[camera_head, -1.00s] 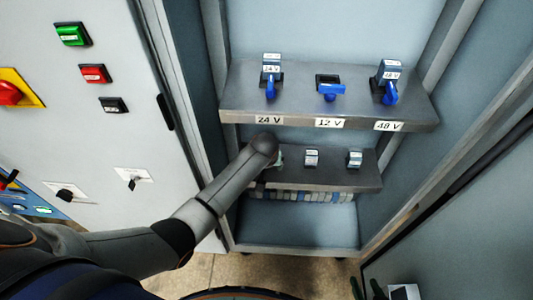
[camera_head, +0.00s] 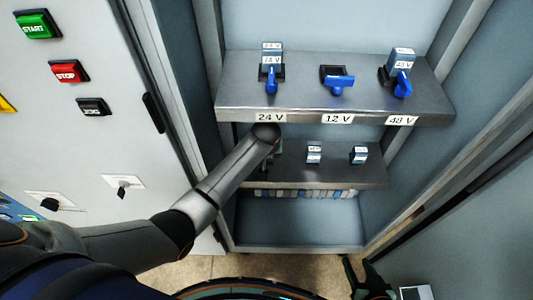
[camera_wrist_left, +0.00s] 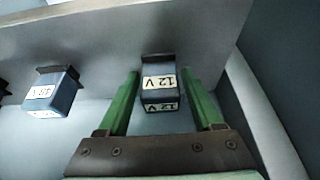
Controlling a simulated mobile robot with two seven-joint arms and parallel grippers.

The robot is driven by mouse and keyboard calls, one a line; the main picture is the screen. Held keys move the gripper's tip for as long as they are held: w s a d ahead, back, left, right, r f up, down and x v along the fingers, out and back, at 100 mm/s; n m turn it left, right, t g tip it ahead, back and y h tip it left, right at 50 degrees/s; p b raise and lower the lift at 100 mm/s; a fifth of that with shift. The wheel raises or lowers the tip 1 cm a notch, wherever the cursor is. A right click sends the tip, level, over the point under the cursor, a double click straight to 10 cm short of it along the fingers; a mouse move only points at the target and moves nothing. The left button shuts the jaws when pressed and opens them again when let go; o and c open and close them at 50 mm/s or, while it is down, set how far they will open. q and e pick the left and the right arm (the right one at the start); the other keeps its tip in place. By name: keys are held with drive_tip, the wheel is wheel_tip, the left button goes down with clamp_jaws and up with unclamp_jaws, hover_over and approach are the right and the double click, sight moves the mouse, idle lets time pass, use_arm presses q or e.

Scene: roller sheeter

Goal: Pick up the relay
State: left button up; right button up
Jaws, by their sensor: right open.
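In the left wrist view a blue-grey relay marked 12 V (camera_wrist_left: 160,88) stands between the green fingers of my left gripper (camera_wrist_left: 161,78). The fingers are open, one on each side, with gaps to the relay. In the head view my left forearm and wrist hide this relay and most of the gripper at the lower shelf's left end. My right gripper (camera_head: 366,282) is open, low at the bottom right. In the head view, two other relays stand on the lower shelf, one in the middle (camera_head: 314,154) and one at right (camera_head: 360,155).
The upper shelf (camera_head: 330,106) has 24 V, 12 V and 48 V labels. Relays sit at 24 V (camera_head: 271,55) and 48 V (camera_head: 402,63); the 12 V socket (camera_head: 336,79) is empty. Blue levers stand in front. Cabinet walls flank both sides. A button panel (camera_head: 110,60) is at left.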

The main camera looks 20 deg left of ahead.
use_arm(q)
clamp_jaws()
use_arm(e)
drive_tip(key=shift+s+d+f, duration=0.1)
drive_tip(key=shift+s+f, duration=0.1)
drive_tip(key=shift+s, duration=0.05)
